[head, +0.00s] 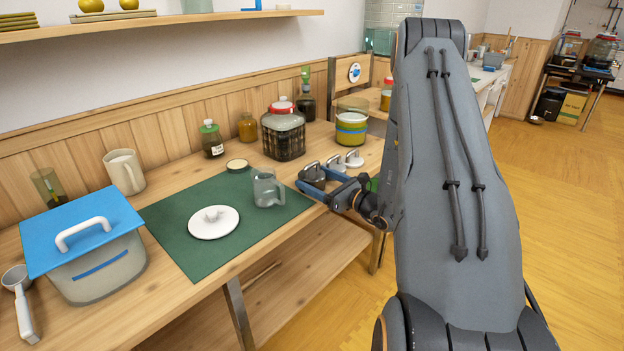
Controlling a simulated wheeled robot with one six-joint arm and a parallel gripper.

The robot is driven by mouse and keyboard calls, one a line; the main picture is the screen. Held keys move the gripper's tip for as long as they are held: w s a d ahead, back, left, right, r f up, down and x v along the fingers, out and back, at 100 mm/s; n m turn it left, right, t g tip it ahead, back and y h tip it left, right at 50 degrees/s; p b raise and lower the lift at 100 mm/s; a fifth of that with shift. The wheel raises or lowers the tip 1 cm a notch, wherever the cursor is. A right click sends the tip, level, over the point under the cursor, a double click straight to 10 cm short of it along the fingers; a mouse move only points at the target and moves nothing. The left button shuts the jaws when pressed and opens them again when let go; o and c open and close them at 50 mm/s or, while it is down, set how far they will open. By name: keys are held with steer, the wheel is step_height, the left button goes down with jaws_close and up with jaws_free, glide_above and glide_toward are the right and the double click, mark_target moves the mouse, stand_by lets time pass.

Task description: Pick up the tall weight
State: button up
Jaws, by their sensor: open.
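Several small weights with loop handles stand in a row at the right end of the wooden table. A dark grey weight (313,170) is nearest my gripper, and two paler ones, a middle weight (336,162) and a right weight (354,158), stand beside it. The dark one looks the bulkiest, but I cannot tell for sure which is the tall weight. My gripper (311,179) is open, with its blue fingers at the dark weight. The fingers hide part of it, and I cannot tell whether they touch it.
A blue-lidded box (95,270) is at left. The mat's front is clear.

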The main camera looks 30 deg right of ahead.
steer(key=c, duration=1.5)
steer(key=shift+o, duration=0.2)
steer(key=shift+r, duration=0.15)
